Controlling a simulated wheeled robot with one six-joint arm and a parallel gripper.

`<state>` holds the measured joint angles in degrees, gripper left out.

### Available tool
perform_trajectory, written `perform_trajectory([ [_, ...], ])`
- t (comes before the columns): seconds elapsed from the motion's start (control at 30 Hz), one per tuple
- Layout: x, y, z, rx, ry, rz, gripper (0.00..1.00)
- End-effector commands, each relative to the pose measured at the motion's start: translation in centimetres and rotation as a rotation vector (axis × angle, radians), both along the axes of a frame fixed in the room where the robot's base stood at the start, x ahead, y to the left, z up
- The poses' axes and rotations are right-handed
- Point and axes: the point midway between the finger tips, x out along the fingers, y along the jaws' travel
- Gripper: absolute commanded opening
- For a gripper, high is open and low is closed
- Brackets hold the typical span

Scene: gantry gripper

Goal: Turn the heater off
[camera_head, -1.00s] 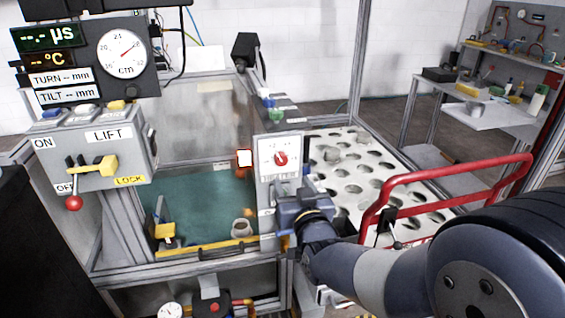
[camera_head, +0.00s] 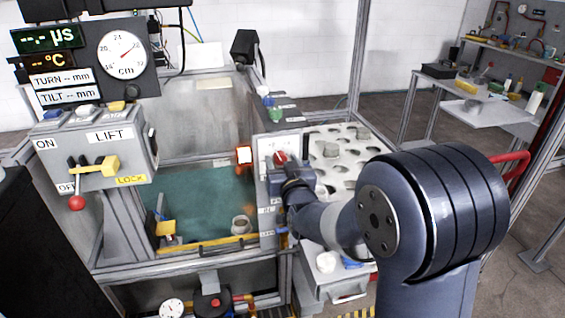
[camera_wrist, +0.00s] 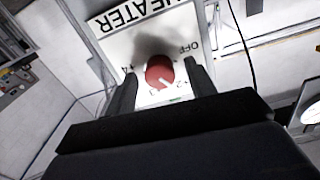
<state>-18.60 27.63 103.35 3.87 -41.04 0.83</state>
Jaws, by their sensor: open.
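The heater's red knob (camera_wrist: 159,71) sits on a white panel (camera_wrist: 118,45) lettered HEATER, with OFF and number marks around the knob. The knob's white line points down-right in the wrist view, near the 2 and 3 marks. My gripper (camera_wrist: 162,86) is open, with one dark finger on each side of the knob. I cannot tell whether either finger touches it. In the head view the knob (camera_head: 280,158) shows just above my gripper (camera_head: 287,172), which covers much of the heater panel (camera_head: 264,147).
A box with LIFT switches (camera_head: 100,150) stands left of a teal-floored tank (camera_head: 195,200). A white plate with holes (camera_head: 350,138) lies behind my arm. A red rail (camera_head: 517,165) is partly hidden by my arm. A workbench (camera_head: 490,112) stands at the back right.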

Motion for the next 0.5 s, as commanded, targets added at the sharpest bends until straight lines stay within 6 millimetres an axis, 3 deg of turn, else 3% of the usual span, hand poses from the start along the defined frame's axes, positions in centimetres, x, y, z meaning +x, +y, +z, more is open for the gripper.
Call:
perform_trajectory([
  [0.5, -0.04, -0.01, 0.0, 0.0, 0.0, 0.0, 0.14],
])
